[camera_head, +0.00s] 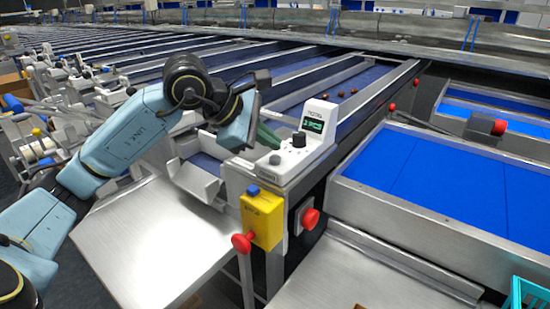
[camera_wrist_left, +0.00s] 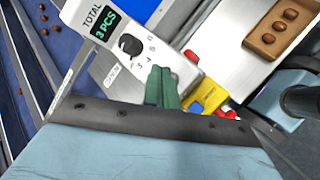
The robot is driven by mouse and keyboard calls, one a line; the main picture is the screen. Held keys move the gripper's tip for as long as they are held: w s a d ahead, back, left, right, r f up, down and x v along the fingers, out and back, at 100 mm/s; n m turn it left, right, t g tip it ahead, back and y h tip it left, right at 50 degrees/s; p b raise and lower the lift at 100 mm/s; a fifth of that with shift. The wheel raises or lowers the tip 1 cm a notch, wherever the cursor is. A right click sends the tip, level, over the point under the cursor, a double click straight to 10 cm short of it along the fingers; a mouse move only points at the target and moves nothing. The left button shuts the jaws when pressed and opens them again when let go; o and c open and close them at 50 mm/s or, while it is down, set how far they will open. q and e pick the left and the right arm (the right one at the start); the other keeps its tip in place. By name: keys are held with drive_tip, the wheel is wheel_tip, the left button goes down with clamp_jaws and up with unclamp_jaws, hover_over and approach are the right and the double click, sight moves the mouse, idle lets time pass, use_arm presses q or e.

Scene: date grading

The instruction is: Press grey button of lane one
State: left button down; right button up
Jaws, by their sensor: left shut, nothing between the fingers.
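The white control box (camera_head: 317,116) stands on the end of a lane, with a green display reading 3 PCS and a black knob (camera_head: 299,139). A small grey button (camera_head: 275,159) shows on its near top. My left gripper (camera_head: 268,138) has green fingers, shut and empty, just left of the knob and above the box. In the left wrist view the box (camera_wrist_left: 95,20) and knob (camera_wrist_left: 129,45) show, and the fingers (camera_wrist_left: 161,88) reach over the box's lower end. I cannot tell whether they touch it; the button is not clear there.
A yellow box (camera_head: 262,218) with a blue button and red knob hangs below the control box. A red button (camera_head: 310,218) is beside it. Brown dates lie on the lane behind. A bare metal chute (camera_head: 150,240) and blue belts (camera_head: 440,180) flank it.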

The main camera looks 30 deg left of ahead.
drive_tip(key=shift+w+a, duration=0.2)
drive_tip(key=shift+a, duration=0.2)
drive_tip(key=shift+s+d, duration=0.15)
idle(0.9)
use_arm(q)
drive_tip(key=shift+f, duration=0.15)
use_arm(e)
drive_tip(key=shift+f, duration=0.15)
use_arm(q)
drive_tip(key=shift+f+b, duration=0.3)
drive_tip(key=shift+b, duration=0.25)
use_arm(e)
drive_tip(key=shift+f, duration=0.35)
use_arm(q)
drive_tip(key=shift+f+b, duration=0.45)
drive_tip(key=shift+f, duration=0.05)
use_arm(e)
drive_tip(key=shift+f, duration=0.5)
use_arm(q)
drive_tip(key=shift+r, duration=0.1)
use_arm(e)
drive_tip(key=shift+r, duration=0.1)
use_arm(q)
drive_tip(key=shift+r+p, duration=0.65)
drive_tip(key=shift+r, duration=0.2)
use_arm(e)
drive_tip(key=shift+r, duration=0.55)
